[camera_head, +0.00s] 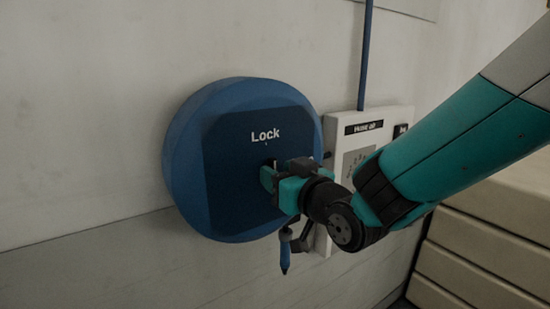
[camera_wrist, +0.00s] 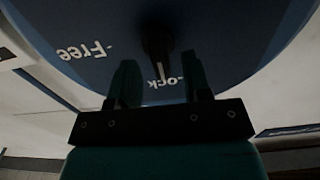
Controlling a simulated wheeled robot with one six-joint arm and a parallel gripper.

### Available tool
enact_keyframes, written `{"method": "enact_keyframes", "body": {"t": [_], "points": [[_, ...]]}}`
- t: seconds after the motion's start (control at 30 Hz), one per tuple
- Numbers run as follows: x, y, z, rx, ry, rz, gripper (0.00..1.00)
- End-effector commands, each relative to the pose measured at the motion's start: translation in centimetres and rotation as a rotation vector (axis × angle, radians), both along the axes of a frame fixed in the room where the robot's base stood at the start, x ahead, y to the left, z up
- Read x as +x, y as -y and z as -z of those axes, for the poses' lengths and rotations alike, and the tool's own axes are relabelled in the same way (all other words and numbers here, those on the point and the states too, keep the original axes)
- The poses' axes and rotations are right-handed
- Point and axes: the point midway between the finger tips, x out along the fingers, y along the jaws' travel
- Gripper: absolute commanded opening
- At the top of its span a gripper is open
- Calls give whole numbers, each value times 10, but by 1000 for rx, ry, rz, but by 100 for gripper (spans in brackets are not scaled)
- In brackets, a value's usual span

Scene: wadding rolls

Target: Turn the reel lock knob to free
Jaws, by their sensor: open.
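The blue round reel (camera_head: 190,160) is on the wall, with a dark blue face plate (camera_head: 235,190) marked "Lock" at its top. In the wrist view the plate appears upside down, with "Free" at left and "Lock" partly behind my fingers. The dark knob (camera_wrist: 158,38) is at the plate's middle, with a pale mark that points toward "Lock". My gripper (camera_head: 272,177) is at the plate's middle and hides most of the knob in the head view. Its fingers, seen in the wrist view (camera_wrist: 160,65), are apart, one to each side of the knob's line; contact cannot be told.
A white box (camera_head: 398,118) with a dark label, seemingly "Hose off", is right of the reel, partly behind my arm. A blue hose (camera_head: 366,55) runs up from it. A blue-tipped nozzle (camera_head: 285,255) hangs below my gripper. Pale drawers (camera_head: 480,245) stand at lower right.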

Motion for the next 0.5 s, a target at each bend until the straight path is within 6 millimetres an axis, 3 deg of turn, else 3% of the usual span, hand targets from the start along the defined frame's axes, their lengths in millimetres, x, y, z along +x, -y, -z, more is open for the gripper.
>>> {"method": "enact_keyframes", "body": {"t": [0.2,0.47,0.5], "points": [[14,-10,0,-1,-1,0,45],[16,-11,0,0,0,0,45],[15,-11,0,0,0,0,40]]}}
